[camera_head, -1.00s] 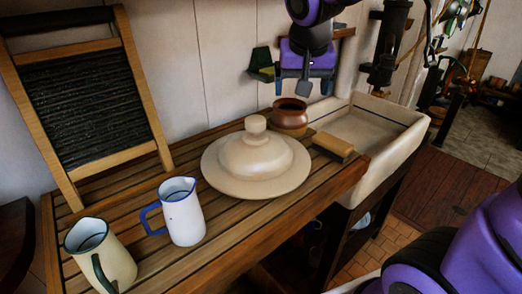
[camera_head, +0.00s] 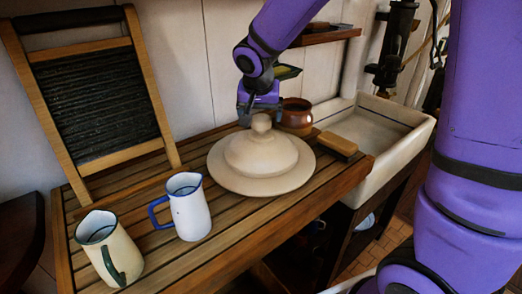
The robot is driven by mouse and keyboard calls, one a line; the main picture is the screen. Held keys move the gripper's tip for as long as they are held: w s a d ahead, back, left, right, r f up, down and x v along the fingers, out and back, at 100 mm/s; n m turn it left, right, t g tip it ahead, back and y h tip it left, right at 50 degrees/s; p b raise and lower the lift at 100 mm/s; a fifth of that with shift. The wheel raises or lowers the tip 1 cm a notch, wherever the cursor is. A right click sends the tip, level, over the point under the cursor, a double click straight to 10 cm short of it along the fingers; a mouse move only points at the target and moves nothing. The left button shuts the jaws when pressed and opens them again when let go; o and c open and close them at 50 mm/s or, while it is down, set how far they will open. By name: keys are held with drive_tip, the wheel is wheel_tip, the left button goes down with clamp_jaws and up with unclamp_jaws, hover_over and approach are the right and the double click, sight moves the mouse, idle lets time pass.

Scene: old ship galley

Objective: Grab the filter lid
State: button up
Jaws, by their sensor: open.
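The filter lid (camera_head: 261,165) is a cream, domed lid with a wide flat rim and a round knob (camera_head: 261,123) on top. It rests flat on the slatted wooden drainboard. My gripper (camera_head: 259,112) is open, just above and behind the knob, pointing down. Whether the fingers touch the knob cannot be told, and the fingertips are partly hidden behind it. Nothing is held.
A brown pot (camera_head: 296,113) stands close behind the lid, and a wooden brush (camera_head: 337,145) lies to its right. A white jug (camera_head: 188,208) and a cream jug (camera_head: 108,249) stand at front left. A washboard (camera_head: 95,100) leans on the wall. A sink (camera_head: 410,148) is at right.

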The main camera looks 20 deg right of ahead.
sight(261, 140)
drive_tip(key=shift+x, duration=2.55)
clamp_jaws()
